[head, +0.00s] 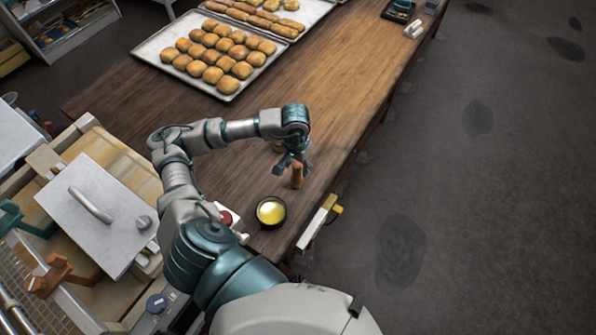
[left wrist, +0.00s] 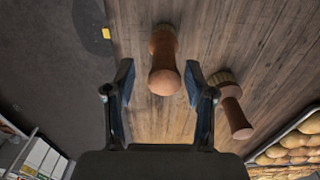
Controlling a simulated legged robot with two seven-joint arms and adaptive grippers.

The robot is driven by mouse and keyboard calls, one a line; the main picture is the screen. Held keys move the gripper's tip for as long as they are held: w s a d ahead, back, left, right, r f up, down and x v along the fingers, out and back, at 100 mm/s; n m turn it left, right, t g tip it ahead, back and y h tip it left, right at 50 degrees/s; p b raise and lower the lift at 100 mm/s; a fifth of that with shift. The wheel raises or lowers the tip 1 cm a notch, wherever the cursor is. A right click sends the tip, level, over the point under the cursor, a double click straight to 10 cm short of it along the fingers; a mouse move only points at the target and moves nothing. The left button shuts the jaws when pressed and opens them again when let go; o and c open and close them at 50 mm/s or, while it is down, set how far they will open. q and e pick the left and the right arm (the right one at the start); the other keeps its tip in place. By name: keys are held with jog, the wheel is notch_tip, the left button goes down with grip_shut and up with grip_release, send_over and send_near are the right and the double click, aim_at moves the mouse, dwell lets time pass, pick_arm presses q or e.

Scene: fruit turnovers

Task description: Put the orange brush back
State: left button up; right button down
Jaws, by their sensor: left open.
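An orange-brown brush (head: 297,175) stands on the wooden table near its right edge, just below my left gripper (head: 290,160) in the head view. In the left wrist view, its rounded handle end (left wrist: 164,81) shows between the two spread fingers of my left gripper (left wrist: 159,82), with clear gaps at the sides. A second, darker brown brush (left wrist: 236,115) is to the right, outside the right finger. It is mostly hidden behind my gripper in the head view (head: 277,146). My left gripper is open and empty. My right gripper is not in view.
A dark bowl of yellow liquid (head: 271,212) stands near the table's front edge, close to my left arm. A tray of several baked buns (head: 147,50) is farther back. A machine with a grey metal plate (head: 98,215) stands at the left.

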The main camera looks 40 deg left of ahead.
pick_arm(q)
notch_tip(320, 180, up, 7)
jog(key=shift+a+f, duration=0.1)
jog(key=shift+d+r+b, duration=0.2)
jog(key=shift+r+b, duration=0.1)
jog(key=shift+r, duration=0.25)
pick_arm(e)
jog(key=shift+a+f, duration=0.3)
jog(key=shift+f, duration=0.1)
pick_arm(q)
jog(key=shift+a, duration=0.2)
